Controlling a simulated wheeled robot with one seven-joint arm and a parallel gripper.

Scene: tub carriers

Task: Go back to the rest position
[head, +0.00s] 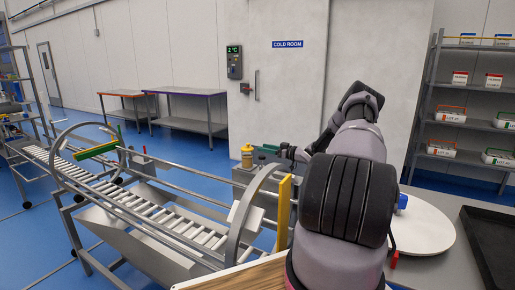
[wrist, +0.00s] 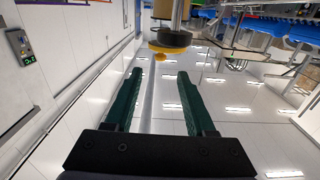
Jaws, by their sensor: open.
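My gripper (head: 268,149) is at the end of my arm, which reaches forward past the rail conveyor in the head view. Its two dark green fingers stand wide apart in the wrist view (wrist: 158,92), with nothing between them. In the wrist view, a yellow knob-like thing with a dark disc (wrist: 168,42) lies beyond the fingertips. The rest position itself is not marked in either view.
A roller conveyor (head: 165,218) with curved metal hoops runs along the left. A white round plate (head: 425,228) and a black tray (head: 495,240) lie on the counter at right. Shelving with tubs (head: 470,123) stands behind. Blue floor is open toward the back tables (head: 186,124).

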